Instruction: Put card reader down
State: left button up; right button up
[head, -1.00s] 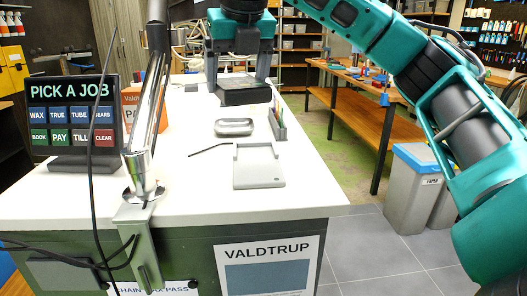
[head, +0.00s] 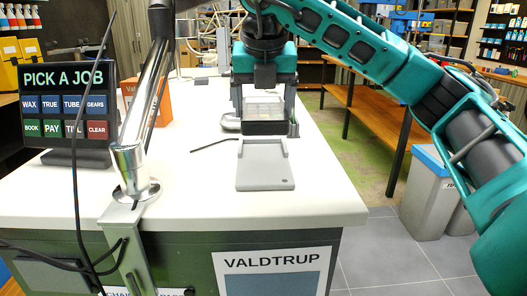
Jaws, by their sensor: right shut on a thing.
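My right gripper (head: 264,112) reaches down over the counter and is shut on the card reader (head: 264,128), a dark box with a lighter grey upper face, one finger at each side. The reader is roughly level, just behind the grey cradle (head: 264,168) in the picture. I cannot tell whether the reader touches the counter or hangs a little above it. The cradle lies flat on the white counter (head: 330,190), empty, with its raised posts at the back. My left gripper is not in view.
A metal dish (head: 230,122) is partly hidden behind the reader. A "PICK A JOB" screen (head: 66,105) and a chrome pole (head: 140,125) stand on the left. A thin black cable (head: 212,146) lies left of the cradle. The counter right of the cradle is clear.

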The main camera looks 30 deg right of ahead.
aim_at(263, 159)
jog(key=shift+f, duration=4)
jog(key=shift+f+b, duration=0.25)
jog(key=shift+b, duration=0.05)
jog(key=o, duration=1.1)
jog(key=shift+r, duration=0.1)
